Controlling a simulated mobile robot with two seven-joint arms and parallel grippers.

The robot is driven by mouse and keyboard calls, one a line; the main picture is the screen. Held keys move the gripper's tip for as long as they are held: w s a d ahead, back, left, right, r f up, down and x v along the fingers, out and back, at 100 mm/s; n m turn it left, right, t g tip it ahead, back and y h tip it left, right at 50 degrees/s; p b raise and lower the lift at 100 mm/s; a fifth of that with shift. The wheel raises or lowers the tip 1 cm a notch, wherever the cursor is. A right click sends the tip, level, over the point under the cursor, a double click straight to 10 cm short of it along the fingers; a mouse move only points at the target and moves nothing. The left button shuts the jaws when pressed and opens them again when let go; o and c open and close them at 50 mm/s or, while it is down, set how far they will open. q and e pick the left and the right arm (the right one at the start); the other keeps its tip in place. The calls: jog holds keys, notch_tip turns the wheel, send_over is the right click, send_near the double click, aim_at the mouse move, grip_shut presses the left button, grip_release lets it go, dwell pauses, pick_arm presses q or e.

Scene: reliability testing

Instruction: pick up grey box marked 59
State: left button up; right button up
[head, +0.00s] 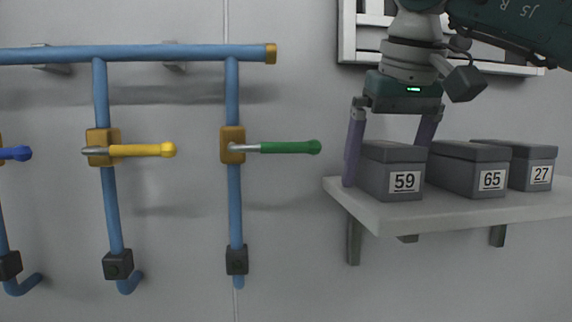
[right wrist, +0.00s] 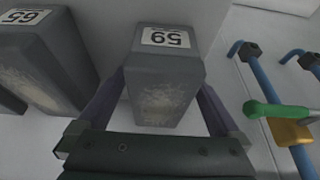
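The grey box marked 59 (head: 390,172) sits on the shelf, the leftmost of the boxes there; it also shows in the right wrist view (right wrist: 165,80), with its label at the far end. My right gripper (head: 388,148) points down over this box, its purple fingers on either side of it. The lower part of one finger is hidden between this box and the box marked 65. The wrist view shows the fingers spread along both sides of the box; firm contact is not visible. My left gripper is not in view.
The grey box marked 65 (head: 468,168) stands close on the right, then the box marked 27 (head: 520,163). The white shelf (head: 440,212) has a bare front strip. Blue pipes (head: 235,205) with a green-handled valve (head: 290,147) are on the wall to the left.

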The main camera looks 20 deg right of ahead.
grip_shut()
dwell(0.6)
